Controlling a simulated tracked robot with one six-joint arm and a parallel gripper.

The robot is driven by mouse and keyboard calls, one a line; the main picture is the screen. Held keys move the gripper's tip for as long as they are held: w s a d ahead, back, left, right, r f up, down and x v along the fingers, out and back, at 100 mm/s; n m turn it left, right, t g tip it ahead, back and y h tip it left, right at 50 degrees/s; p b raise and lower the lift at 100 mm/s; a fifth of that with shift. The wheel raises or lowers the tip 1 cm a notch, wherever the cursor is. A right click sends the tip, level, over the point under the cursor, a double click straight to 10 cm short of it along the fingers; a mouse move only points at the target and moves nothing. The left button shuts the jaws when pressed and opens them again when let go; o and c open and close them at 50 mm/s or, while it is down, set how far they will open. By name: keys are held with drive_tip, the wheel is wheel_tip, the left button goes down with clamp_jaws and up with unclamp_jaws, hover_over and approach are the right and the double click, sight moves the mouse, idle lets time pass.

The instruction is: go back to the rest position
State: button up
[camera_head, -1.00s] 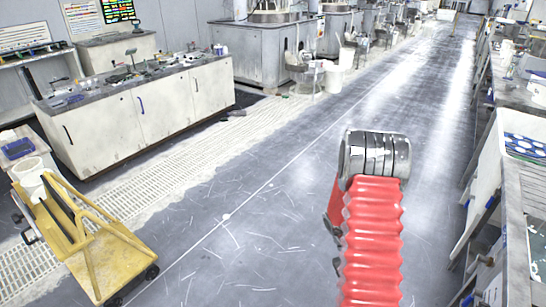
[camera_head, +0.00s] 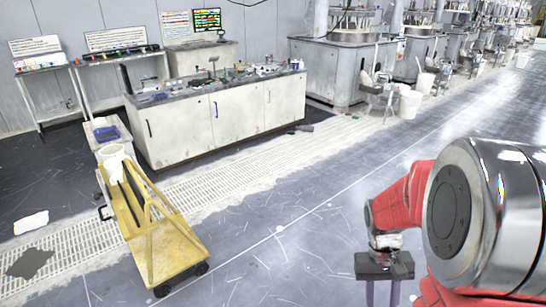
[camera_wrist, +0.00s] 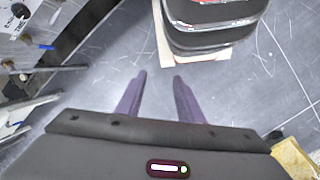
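My gripper (camera_head: 383,291) hangs at the bottom right of the head view, below my red arm, with its fingers cut off by the picture's lower edge. In the wrist view, the two purple fingers of my gripper (camera_wrist: 161,80) stand apart with bare grey floor between them. It is open and holds nothing. It is over the open aisle floor, apart from the cart and the benches. Part of my arm is hidden behind its large silver joint.
A yellow cart (camera_head: 168,251) with a white bucket (camera_head: 114,160) stands at the left. A white cabinet bench (camera_head: 178,133) is behind it. Large grey machines (camera_head: 345,68) line the back right. The grey floor (camera_head: 290,255) between the cart and my arm is clear.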

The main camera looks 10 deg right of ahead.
drive_tip(key=s+a+r+n+t, duration=0.3)
drive_tip(key=a+r+t, duration=0.5)
drive_tip(key=a+r, duration=0.9)
wheel_tip(320, 180, up, 2)
drive_tip(key=shift+r+t+y, duration=0.1)
drive_tip(key=shift+t+y, duration=0.3)
idle(5.8)
